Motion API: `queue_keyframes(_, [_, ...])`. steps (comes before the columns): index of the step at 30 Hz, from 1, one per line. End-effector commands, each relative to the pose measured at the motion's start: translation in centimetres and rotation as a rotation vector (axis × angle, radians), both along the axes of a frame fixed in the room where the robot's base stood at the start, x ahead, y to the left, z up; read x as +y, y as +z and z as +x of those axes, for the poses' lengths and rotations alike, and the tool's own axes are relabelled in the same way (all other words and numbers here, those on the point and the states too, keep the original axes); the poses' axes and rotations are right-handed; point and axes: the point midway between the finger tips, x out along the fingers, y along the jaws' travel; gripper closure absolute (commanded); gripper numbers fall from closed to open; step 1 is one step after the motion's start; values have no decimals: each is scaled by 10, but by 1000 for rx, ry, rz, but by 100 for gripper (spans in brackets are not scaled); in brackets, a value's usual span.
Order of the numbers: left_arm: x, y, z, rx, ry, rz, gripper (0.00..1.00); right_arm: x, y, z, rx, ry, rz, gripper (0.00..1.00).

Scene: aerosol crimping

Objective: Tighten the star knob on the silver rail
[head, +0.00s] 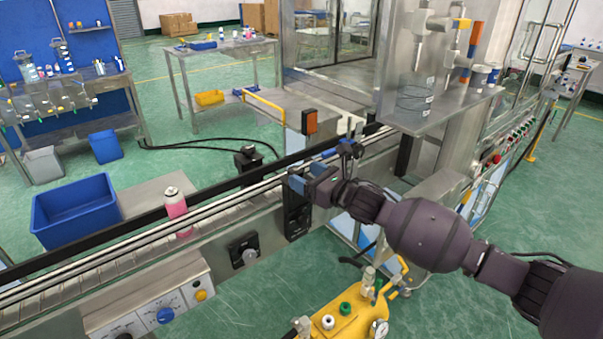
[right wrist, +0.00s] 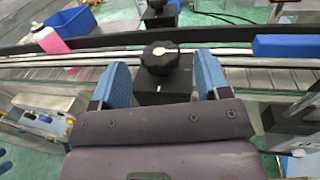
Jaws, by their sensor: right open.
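The black star knob (right wrist: 160,55) sits on top of a black block (right wrist: 165,86) at the near side of the silver rail (right wrist: 240,61). My right gripper (right wrist: 162,66) is open, with one blue finger on each side of the knob. Gaps show between the fingers and the knob, and no contact is visible. In the head view my right gripper (head: 309,179) is over the conveyor's near edge and hides the knob; the silver rail (head: 150,232) runs along the conveyor there. My left gripper is not in view.
A pink spray can (head: 177,212) stands on the conveyor to the left; a second black clamp (head: 248,159) is on the far side. A blue block (right wrist: 285,47) lies right of the gripper. A yellow fixture (head: 345,314) with a gauge stands in front. A control panel (head: 160,305) is front left.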

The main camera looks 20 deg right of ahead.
Motion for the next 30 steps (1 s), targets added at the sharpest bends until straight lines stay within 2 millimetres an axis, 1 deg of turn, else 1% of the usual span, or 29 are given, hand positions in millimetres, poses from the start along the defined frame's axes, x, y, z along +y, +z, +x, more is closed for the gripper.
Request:
queue_keyframes(3, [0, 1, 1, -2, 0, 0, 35, 6, 0, 10, -1, 0, 1, 30])
queue_keyframes(6, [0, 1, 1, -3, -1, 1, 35, 9, 0, 15, 1, 0, 1, 30])
queue_keyframes(16, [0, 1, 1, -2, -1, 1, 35, 10, 0, 17, 1, 0, -1, 30])
queue_keyframes(25, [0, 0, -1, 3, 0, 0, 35, 10, 0, 17, 1, 0, -1, 76])
queue_keyframes(26, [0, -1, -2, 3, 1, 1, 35, 10, 0, 17, 1, 0, -1, 80])
queue_keyframes(30, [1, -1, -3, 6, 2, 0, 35, 10, 0, 16, 1, -4, 1, 80])
